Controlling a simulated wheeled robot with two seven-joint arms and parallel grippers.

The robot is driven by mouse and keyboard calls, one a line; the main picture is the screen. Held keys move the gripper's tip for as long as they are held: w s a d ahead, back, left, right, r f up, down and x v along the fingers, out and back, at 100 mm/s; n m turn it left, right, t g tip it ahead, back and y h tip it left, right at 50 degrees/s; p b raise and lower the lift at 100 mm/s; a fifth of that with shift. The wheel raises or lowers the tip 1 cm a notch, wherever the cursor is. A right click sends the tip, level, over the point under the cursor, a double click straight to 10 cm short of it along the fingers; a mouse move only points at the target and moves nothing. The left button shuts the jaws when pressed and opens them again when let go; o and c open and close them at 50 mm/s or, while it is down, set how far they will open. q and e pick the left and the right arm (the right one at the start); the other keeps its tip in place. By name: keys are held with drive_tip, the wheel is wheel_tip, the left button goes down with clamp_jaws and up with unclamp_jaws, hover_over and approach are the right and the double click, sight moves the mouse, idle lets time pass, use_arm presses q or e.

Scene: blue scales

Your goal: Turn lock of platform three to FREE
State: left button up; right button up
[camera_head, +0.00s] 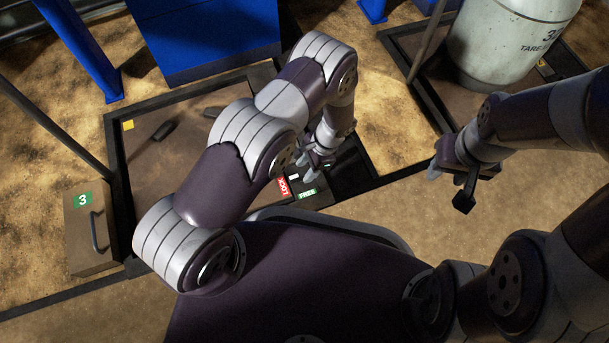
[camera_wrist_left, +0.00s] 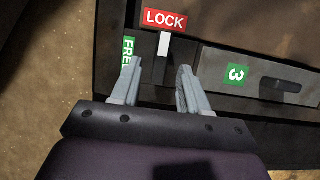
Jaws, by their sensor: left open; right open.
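The lock of platform three sits at the front edge of the platform (camera_head: 180,185). It has a red LOCK label (camera_head: 283,187) and a green FREE label (camera_head: 307,193). In the left wrist view, the LOCK label (camera_wrist_left: 165,20) is above and the FREE label (camera_wrist_left: 128,60) is at the left. The lock's white mark (camera_wrist_left: 164,44) points at LOCK. My left gripper (camera_head: 312,170) is at the lock, fingers open (camera_wrist_left: 158,85) on either side of the dark part below the mark; contact is unclear. My right gripper (camera_head: 450,176) is open and empty.
A box (camera_head: 83,235) with a green 3 and a handle stands at the platform's left. A blue structure (camera_head: 215,40) is behind. A white tank (camera_head: 508,40) stands on another platform at the upper right. Sandy ground lies between the platforms.

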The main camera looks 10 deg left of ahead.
sight(300, 177)
use_arm(q)
drive_tip(key=shift+b+x, duration=0.45)
drive_tip(key=shift+x, duration=0.8)
use_arm(e)
drive_tip(key=shift+f, duration=0.85)
use_arm(q)
clamp_jaws()
